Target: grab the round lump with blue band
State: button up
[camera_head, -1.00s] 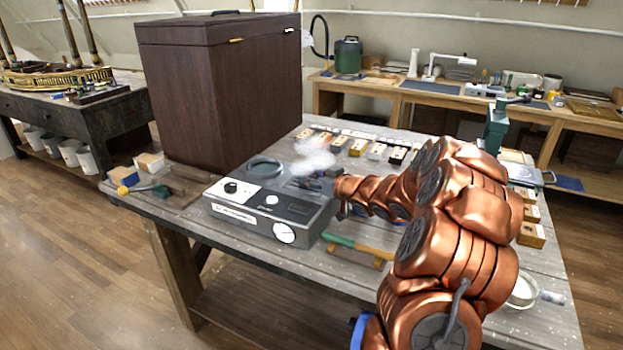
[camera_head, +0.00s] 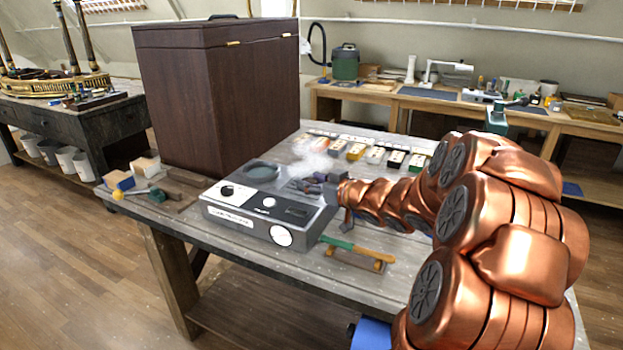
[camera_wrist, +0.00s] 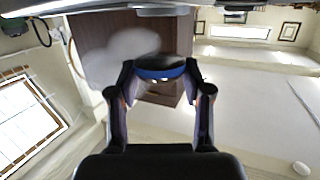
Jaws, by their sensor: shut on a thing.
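My gripper (camera_wrist: 159,75) shows in the wrist view with its two dark fingers closed on the round lump with blue band (camera_wrist: 160,73). The lump is dark, with the blue band along its lower edge in the picture. In the head view my gripper (camera_head: 313,187) is at the right side of the top of a grey device. The lump cannot be made out there. A white, smoke-like haze is close by in both views.
The grey device (camera_head: 262,236) has knobs, a dial and a round dark plate. A large dark wooden box (camera_head: 215,100) stands behind it. A green-handled tool (camera_head: 352,247) lies on a small wooden stand in front. Several small labelled blocks (camera_head: 375,156) are in a row behind.

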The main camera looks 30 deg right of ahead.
jog(key=s+a, duration=0.3)
jog(key=s, duration=0.3)
jog(key=shift+s+a+r+b, duration=0.25)
jog(key=shift+a+r+b, duration=0.05)
jog(key=shift+r+b, duration=0.1)
